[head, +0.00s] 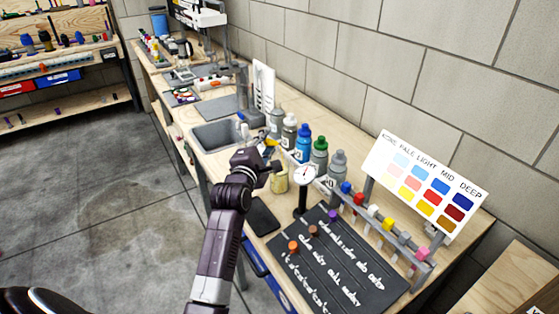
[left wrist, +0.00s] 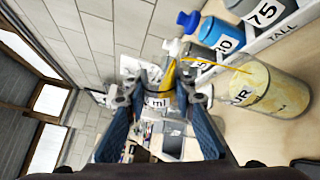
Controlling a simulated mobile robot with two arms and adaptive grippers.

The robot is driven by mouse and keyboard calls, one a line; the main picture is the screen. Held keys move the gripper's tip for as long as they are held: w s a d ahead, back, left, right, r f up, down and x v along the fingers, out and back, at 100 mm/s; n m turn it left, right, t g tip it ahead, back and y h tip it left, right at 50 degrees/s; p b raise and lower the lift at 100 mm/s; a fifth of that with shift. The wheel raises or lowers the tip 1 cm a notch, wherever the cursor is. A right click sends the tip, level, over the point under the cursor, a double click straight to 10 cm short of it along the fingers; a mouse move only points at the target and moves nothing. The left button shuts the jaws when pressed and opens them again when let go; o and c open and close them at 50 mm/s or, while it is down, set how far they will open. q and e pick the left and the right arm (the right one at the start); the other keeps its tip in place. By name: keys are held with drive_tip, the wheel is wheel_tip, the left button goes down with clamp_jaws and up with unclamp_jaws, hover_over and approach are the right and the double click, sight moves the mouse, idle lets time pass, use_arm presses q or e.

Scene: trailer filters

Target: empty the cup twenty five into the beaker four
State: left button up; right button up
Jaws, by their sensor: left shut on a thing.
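My left gripper (head: 268,167) is at the bench, just beside the beaker four (head: 279,183). In the left wrist view the left gripper (left wrist: 162,96) is shut on a small clear cup (left wrist: 158,103) with a "ml" label and yellow liquid in it. The cup looks tipped, and a thin yellow stream arcs from its mouth toward the beaker four (left wrist: 268,88). The beaker is pale yellow inside, and its label is partly cut off, showing "UR". In the head view the cup is mostly hidden by my gripper. My right gripper is not in view.
Bottles with coloured caps, including a blue one (head: 303,143) and a green-capped one (head: 319,157), stand behind the beaker. A small dial gauge (head: 305,175), a dark lettered mat (head: 335,265) and a colour chart (head: 425,180) are to the right. A sink (head: 215,135) lies left.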

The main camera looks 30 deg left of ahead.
use_arm(q)
drive_tip(key=shift+f+m+b, duration=0.25)
drive_tip(key=shift+m+b, duration=0.25)
drive_tip(key=shift+b, duration=0.3)
drive_tip(key=shift+d+r+m+p, duration=0.15)
drive_tip(key=shift+r+m+p, duration=0.2)
drive_tip(key=shift+m, duration=0.45)
idle(1.6)
drive_tip(key=shift+d+r+m+t+p, duration=0.15)
drive_tip(key=shift+r+m+t+p, duration=0.1)
drive_tip(key=shift+m, duration=0.6)
drive_tip(key=shift+d+r+m+t+p, duration=0.15)
drive_tip(key=shift+r+m+t+p, duration=0.1)
drive_tip(key=shift+m, duration=0.6)
idle(2.2)
drive_tip(key=shift+d+f+m+y, duration=0.1)
drive_tip(key=shift+f+m+y, duration=0.2)
drive_tip(key=shift+f+m, duration=0.1)
idle(0.5)
